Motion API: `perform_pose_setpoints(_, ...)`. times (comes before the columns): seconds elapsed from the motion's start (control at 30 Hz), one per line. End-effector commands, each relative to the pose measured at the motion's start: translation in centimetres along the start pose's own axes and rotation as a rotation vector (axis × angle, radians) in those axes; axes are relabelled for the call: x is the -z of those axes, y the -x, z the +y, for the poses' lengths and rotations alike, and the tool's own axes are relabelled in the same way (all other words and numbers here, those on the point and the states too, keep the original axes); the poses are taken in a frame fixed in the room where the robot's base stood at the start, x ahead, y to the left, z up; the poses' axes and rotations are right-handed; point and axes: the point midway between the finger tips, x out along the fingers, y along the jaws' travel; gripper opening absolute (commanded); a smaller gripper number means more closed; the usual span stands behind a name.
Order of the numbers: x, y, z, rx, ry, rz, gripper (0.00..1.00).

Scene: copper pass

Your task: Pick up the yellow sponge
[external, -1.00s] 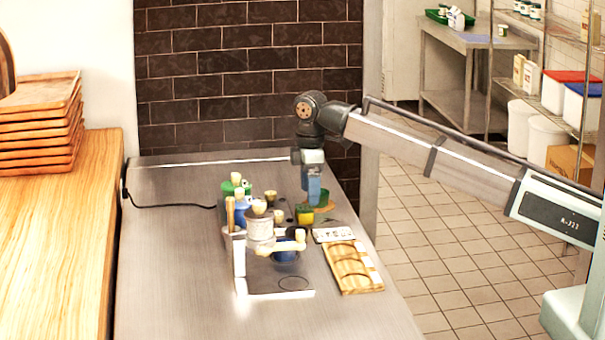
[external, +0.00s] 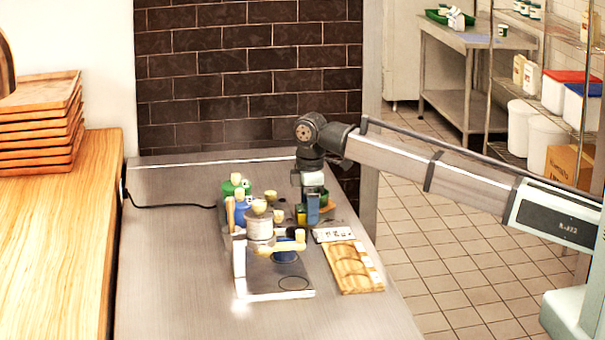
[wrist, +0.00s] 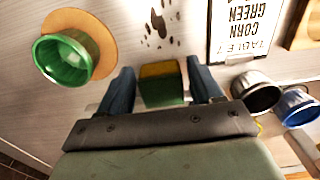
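The yellow sponge (wrist: 160,70) has a yellow top and a green side, and sits between my two blue fingers in the wrist view. In the external view a bit of the sponge (external: 301,216) shows just left of the fingers. My gripper (wrist: 160,66) is open and low over the steel counter, with one finger on each side of the sponge. A narrow gap seems to show on both sides. The gripper (external: 312,210) partly hides the sponge in the external view.
A green bowl (wrist: 67,60) on a tan round board is left of the gripper in the wrist view. A lettered card (wrist: 240,30), a dark cup (wrist: 256,93) and a blue cup (wrist: 297,105) are to the right. A wooden tray (external: 355,267) lies nearer the front.

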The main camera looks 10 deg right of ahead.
Motion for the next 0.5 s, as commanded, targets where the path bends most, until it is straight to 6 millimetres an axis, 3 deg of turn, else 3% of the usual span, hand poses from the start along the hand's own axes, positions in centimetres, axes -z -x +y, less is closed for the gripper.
perform_pose_setpoints(0.07, 0.00, 0.01, 0.00, 0.000, 0.000, 0.000, 0.57)
perform_pose_setpoints(0.4, 0.00, 0.01, -0.01, 0.000, 0.000, 0.000, 0.24)
perform_pose_setpoints(0.5, 0.00, 0.01, 0.00, 0.000, 0.000, 0.000, 0.24)
